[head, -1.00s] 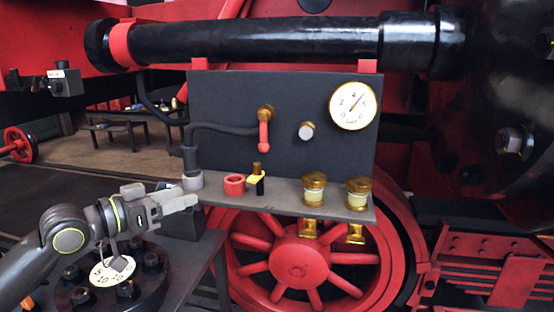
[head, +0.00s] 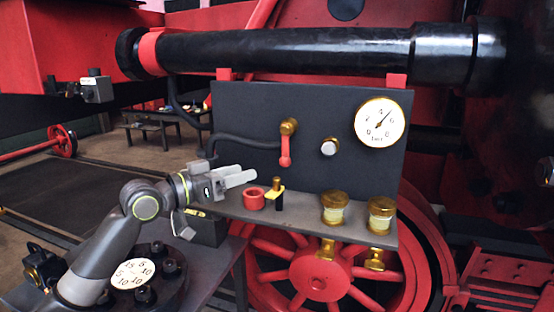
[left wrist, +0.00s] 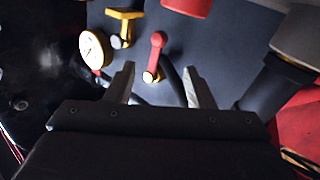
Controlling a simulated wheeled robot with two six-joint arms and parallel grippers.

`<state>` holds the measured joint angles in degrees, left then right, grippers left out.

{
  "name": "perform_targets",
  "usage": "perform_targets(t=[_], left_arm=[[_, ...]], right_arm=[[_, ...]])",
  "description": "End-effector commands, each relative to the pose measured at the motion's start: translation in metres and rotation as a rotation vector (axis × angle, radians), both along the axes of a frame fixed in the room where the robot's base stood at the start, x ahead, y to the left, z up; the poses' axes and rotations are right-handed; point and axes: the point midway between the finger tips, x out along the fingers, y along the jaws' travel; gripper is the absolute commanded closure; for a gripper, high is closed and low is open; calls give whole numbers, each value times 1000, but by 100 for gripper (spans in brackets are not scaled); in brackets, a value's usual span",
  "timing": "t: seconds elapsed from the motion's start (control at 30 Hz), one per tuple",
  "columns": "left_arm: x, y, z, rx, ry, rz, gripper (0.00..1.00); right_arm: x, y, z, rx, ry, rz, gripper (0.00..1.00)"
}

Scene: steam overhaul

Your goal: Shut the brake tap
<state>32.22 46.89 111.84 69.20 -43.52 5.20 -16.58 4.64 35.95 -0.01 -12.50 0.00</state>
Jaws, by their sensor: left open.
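The brake tap is a brass fitting with a red handle (head: 285,148) on the dark upright panel. The handle hangs straight down in the head view. In the left wrist view the red handle (left wrist: 157,43) appears ahead with its brass end below it. My left gripper (head: 252,177) is open and empty, to the left of the handle and slightly lower in the head view. In the left wrist view its two fingers (left wrist: 160,70) stand apart, with the brass end between them in the picture. I cannot tell the distance to it. My right gripper is not in view.
A shelf (head: 305,232) under the panel (head: 330,105) bears a red ring (head: 254,199), a yellow-and-black fitting (head: 278,195) and two brass-capped jars (head: 335,207). A white gauge (head: 380,122) and a pale knob (head: 329,147) sit right of the tap. A dark hose (head: 240,138) runs left of it.

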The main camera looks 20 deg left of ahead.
Motion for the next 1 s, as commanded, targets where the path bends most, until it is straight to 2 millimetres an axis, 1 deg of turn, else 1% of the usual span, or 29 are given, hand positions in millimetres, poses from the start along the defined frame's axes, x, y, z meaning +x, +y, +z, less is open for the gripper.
perform_targets(t=[0.03,0.17,0.4,0.63,0.8,1.0], left_arm=[[6,-5,3,-5,-2,-1,52],[19,-15,3,-5,0,-4,52],[48,-36,3,-5,1,-2,52],[75,-54,3,-3,1,-1,52],[85,-62,1,-1,1,0,52],[88,-64,0,1,0,0,52]], right_arm=[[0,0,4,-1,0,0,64],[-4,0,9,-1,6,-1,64],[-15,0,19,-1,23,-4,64],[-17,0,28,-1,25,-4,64],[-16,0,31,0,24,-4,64],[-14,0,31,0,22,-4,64]])
